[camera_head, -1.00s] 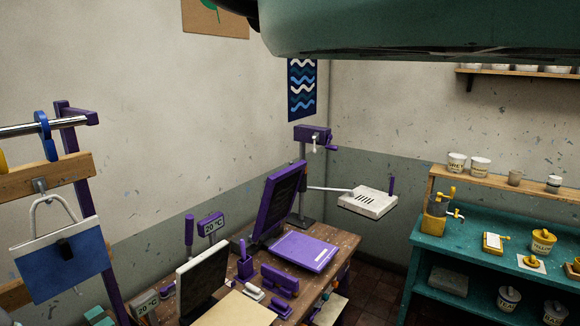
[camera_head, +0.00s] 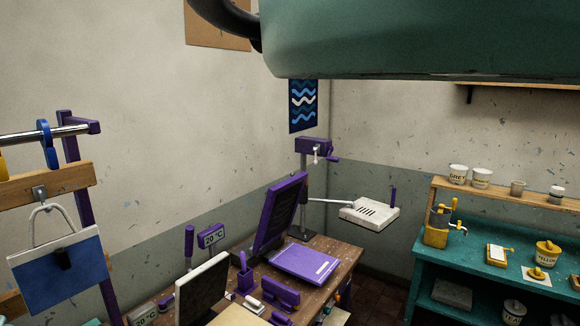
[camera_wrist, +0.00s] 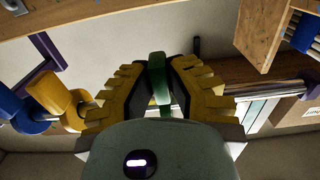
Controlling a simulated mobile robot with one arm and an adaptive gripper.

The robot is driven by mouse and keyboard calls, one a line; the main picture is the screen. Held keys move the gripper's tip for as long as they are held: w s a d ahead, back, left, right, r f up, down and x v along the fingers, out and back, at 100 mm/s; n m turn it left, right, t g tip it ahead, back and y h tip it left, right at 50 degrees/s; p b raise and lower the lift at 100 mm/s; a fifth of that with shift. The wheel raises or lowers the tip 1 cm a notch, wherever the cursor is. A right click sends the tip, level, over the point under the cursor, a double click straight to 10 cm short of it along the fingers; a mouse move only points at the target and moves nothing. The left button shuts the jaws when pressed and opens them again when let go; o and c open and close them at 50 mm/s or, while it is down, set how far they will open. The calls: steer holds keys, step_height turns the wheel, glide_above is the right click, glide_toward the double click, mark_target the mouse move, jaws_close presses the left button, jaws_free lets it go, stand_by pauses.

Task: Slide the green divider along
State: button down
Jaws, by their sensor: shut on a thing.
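The green divider (camera_wrist: 158,82) shows in the wrist view, upright between the yellow fingers of my gripper (camera_wrist: 158,68). My gripper is shut on it. A metal rail (camera_wrist: 289,89) runs behind the fingers, left to right. How the divider meets the rail is hidden by the fingers. In the head view neither the green divider nor my gripper's fingers can be made out.
In the wrist view, yellow (camera_wrist: 62,103) and blue (camera_wrist: 16,112) pieces sit on the rail, left of my gripper. Wooden boards (camera_wrist: 268,30) are close by. In the head view, a desk (camera_head: 330,262) and teal shelf unit (camera_head: 425,246) stand beyond.

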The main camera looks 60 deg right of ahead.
steer(key=shift+a+f+b, duration=0.2)
steer(key=shift+a+b, duration=0.2)
steer(key=shift+b, duration=0.15)
steer(key=shift+a+r+b, duration=0.1)
steer(key=shift+a+b, duration=1.5)
steer(key=shift+a, duration=0.05)
steer(key=c, duration=0.9)
jaws_free()
steer(key=shift+d+r, duration=0.1)
